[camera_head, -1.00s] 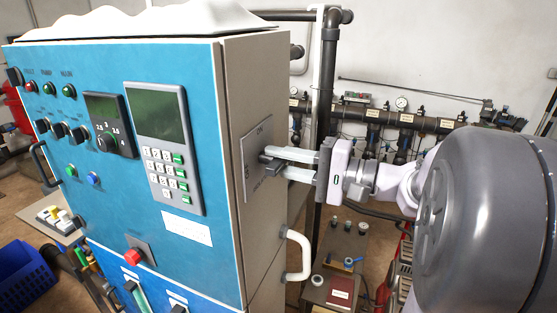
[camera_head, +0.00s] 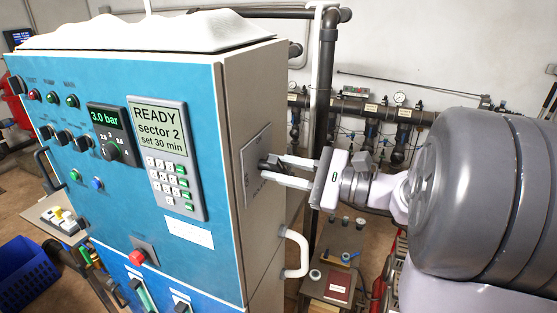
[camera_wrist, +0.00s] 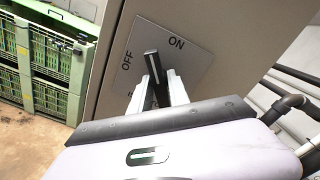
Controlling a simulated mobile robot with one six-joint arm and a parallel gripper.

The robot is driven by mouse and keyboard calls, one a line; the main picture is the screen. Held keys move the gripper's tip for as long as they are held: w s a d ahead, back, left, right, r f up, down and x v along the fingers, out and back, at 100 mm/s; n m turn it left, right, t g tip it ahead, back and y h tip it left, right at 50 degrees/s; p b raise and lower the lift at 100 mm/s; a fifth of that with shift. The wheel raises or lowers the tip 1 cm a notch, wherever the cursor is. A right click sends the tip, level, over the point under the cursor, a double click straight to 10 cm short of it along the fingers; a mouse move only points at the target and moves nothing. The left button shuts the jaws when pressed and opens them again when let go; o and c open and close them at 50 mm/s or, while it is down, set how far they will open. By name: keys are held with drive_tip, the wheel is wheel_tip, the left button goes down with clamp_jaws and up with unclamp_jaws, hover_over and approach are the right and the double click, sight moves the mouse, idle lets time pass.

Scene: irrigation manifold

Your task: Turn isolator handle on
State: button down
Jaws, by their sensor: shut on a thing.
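The isolator handle (camera_wrist: 153,68) is a black lever on a grey plate (camera_wrist: 190,50) on the cabinet's right side. My gripper (camera_head: 272,170) reaches the plate from the right. In the wrist view its fingers (camera_wrist: 160,90) are shut on the handle, one on each side. The lower part of the handle is hidden between the fingers. The blue control cabinet (camera_head: 110,215) shows a lit display (camera_head: 158,130) reading READY, sector 2, set 30 min, and a lit 3.0 bar readout (camera_head: 104,120).
A pale curved grab handle (camera_head: 298,255) sticks out below the plate on the cabinet side. A grey vertical pipe (camera_head: 325,100) stands behind my gripper. A small bench (camera_head: 335,285) stands below. Green crates (camera_wrist: 55,60) stand at left in the wrist view.

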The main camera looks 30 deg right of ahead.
drive_tip(key=m+p, duration=0.4)
drive_tip(key=m, duration=0.1)
drive_tip(key=shift+r, duration=0.15)
drive_tip(key=shift+m+p, duration=1.05)
drive_tip(key=shift+m, duration=0.15)
drive_tip(key=c, duration=1.4)
unclamp_jaws()
drive_tip(key=shift+s, duration=0.1)
drive_tip(key=b+v, duration=0.1)
drive_tip(key=v, duration=1.6)
